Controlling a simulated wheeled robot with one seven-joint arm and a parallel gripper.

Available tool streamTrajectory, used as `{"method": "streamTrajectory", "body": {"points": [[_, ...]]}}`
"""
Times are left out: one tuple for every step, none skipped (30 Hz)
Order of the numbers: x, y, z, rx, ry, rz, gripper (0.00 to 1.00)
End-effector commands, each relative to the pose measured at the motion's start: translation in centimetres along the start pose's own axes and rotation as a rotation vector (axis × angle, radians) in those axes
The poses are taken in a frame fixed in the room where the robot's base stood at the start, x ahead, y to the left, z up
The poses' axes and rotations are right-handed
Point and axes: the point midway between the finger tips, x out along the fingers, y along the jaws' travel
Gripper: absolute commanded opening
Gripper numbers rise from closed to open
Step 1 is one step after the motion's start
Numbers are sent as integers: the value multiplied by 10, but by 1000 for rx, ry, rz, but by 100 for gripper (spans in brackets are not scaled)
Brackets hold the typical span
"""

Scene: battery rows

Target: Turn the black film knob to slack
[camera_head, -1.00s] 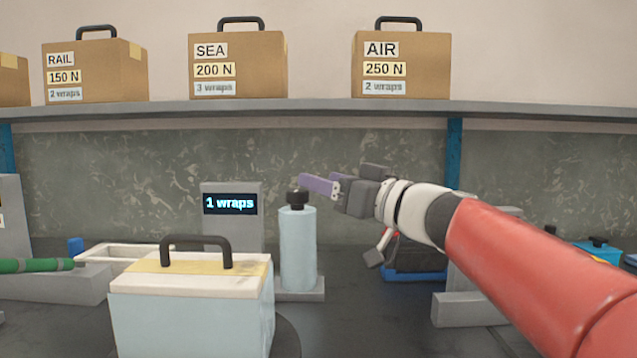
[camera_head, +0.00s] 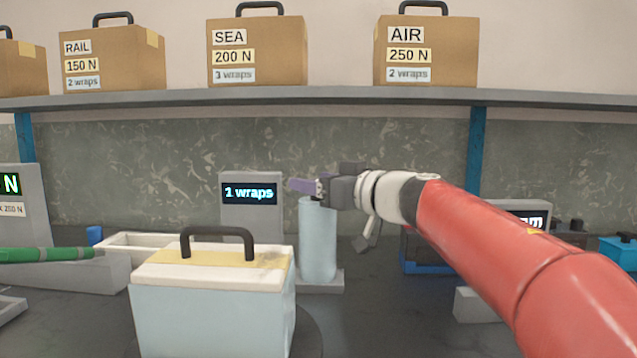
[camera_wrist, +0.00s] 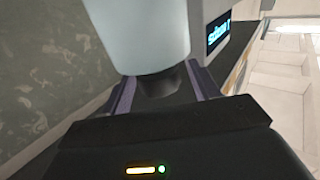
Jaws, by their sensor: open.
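The light blue film roll (camera_head: 318,245) stands upright on a grey base behind the wrapped box (camera_head: 212,300). My gripper (camera_head: 302,187) is level with the top of the roll, and its purple fingers hide the black knob in the head view. In the wrist view the dark knob (camera_wrist: 165,83) shows at the end of the roll (camera_wrist: 140,35), between the two purple fingers of my gripper (camera_wrist: 162,76). The fingers are open, one on each side of the knob, with gaps visible. A display (camera_head: 249,194) behind reads "1 wraps".
A shelf (camera_head: 340,97) above holds labelled cartons, such as the SEA carton (camera_head: 257,52) and AIR carton (camera_head: 425,50). A white tray (camera_head: 135,245) and green rod (camera_head: 50,254) lie left. A blue-edged device (camera_head: 425,262) stands right, behind my arm.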

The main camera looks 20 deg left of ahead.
Motion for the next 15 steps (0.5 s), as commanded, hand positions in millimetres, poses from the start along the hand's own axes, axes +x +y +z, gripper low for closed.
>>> {"method": "streamTrajectory", "body": {"points": [[0, 0, 0, 0, 0, 0, 61], [0, 0, 0, 0, 0, 0, 61], [0, 0, 0, 0, 0, 0, 61], [0, 0, 0, 0, 0, 0, 57], [0, 0, 0, 0, 0, 0, 53], [0, 0, 0, 0, 0, 0, 48], [0, 0, 0, 0, 0, 0, 44], [0, 0, 0, 0, 0, 0, 40], [0, 0, 0, 0, 0, 0, 35], [0, 0, 0, 0, 0, 0, 31], [0, 0, 0, 0, 0, 0, 27], [0, 0, 0, 0, 0, 0, 22], [0, 0, 0, 0, 0, 0, 18], [0, 0, 0, 0, 0, 0, 16], [0, 0, 0, 0, 0, -1, 16]]}}
